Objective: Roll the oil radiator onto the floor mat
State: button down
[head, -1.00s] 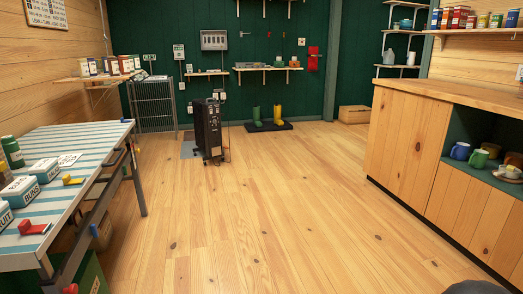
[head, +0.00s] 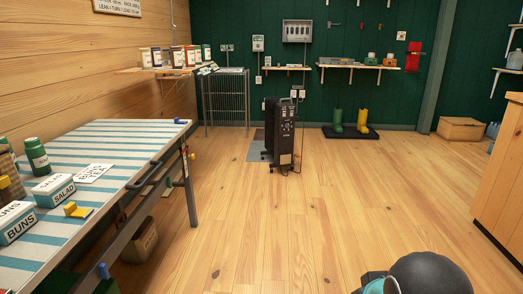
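The oil radiator (head: 279,131) is a tall, dark, finned unit standing upright on small feet or castors near the back of the room. A thin cord hangs by its right side, below wall sockets. A flat grey floor mat (head: 256,151) lies at its left, darker toward the back and partly hidden behind the radiator. The radiator stands at the mat's right edge; I cannot tell whether any foot rests on it. My gripper is not in view; only a rounded dark part of my arm shows at the bottom right, far from the radiator.
A striped table (head: 110,150) with tins and boxes fills the left. A wire rack (head: 226,100) stands behind the mat. Green and yellow boots stand on a dark tray (head: 351,132) right of the radiator. A wooden cabinet (head: 503,185) edges the right. The middle floor is clear.

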aim_at(279, 139)
jog(key=u, duration=0.4)
jog(key=i, duration=3.7)
jog(key=z, duration=0.4)
jog(key=i, duration=1)
jog(key=z, duration=0.15)
